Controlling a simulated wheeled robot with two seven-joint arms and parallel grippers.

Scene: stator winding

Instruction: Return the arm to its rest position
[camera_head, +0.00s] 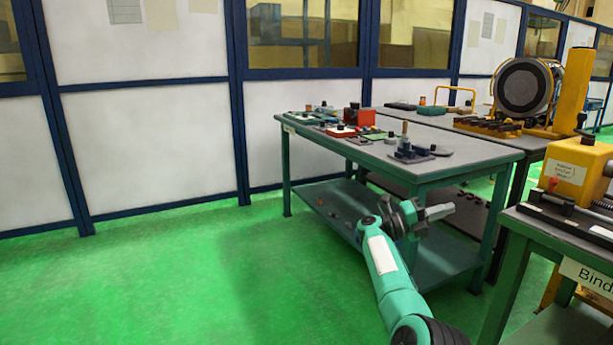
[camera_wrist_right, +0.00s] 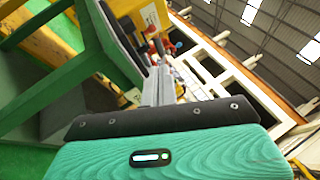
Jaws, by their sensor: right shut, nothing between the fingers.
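My right arm, in teal and black, reaches up from the bottom of the head view. Its gripper (camera_head: 445,211) is shut and empty, in front of the near side of the green workbench (camera_head: 450,172), and points right. In the right wrist view the shut gripper fingers (camera_wrist_right: 158,85) show at the centre, with nothing between them. My left gripper shows in neither view.
The workbench carries small tools, a red box (camera_head: 359,116) and a dark fixture (camera_head: 412,151). A second bench (camera_head: 570,232) with a yellow machine (camera_head: 577,170) stands at the right. Green floor (camera_head: 190,275) is clear to the left.

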